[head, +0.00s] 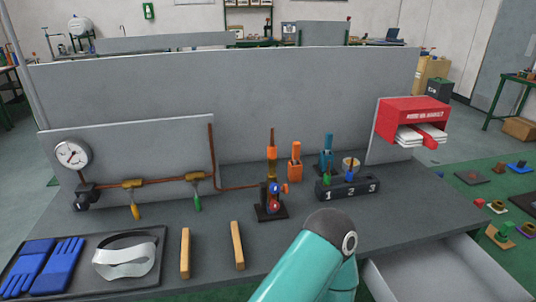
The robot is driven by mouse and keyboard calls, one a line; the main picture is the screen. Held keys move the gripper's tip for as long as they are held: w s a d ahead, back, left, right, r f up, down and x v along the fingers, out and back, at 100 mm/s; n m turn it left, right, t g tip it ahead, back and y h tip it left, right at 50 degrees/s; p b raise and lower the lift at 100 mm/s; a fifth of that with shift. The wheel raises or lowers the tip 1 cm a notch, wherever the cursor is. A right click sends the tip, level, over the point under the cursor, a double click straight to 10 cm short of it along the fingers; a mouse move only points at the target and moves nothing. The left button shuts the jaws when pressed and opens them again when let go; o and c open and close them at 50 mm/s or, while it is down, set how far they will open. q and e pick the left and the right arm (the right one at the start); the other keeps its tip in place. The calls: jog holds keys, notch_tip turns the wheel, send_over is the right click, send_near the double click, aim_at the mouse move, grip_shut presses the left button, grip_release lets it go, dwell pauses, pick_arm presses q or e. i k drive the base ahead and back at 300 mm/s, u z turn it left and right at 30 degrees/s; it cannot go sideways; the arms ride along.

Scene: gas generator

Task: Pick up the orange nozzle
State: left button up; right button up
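An orange upright piece (295,165) stands on the grey table, right of the burner assembly (271,200). It has a wider block-like body and a narrower top. A second orange piece (272,153) sits on the burner's upright stem, with a copper-coloured rod rising above it. I cannot tell for sure which of the two is the nozzle. A teal arm link of mine (305,265) reaches in from the bottom centre and ends in a dark rounded joint in front of the burner. Neither gripper shows, and nothing is seen touching the orange pieces.
A black block marked 1 2 3 (348,189) holds small coloured pieces, with a blue piece (326,155) behind. Copper pipe with valves and a gauge (73,154) runs at left. Two wooden bars (185,253) and a glove tray (157,232) lie in front. An open drawer (450,270) juts out.

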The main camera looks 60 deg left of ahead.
aim_at(272, 149)
jog(key=z, duration=0.85)
jog(key=i, duration=0.15)
jog(key=u, duration=2.6)
jog(key=k, duration=0.9)
jog(key=u, duration=0.15)
jog(key=i, duration=0.9)
jog(key=u, duration=0.5)
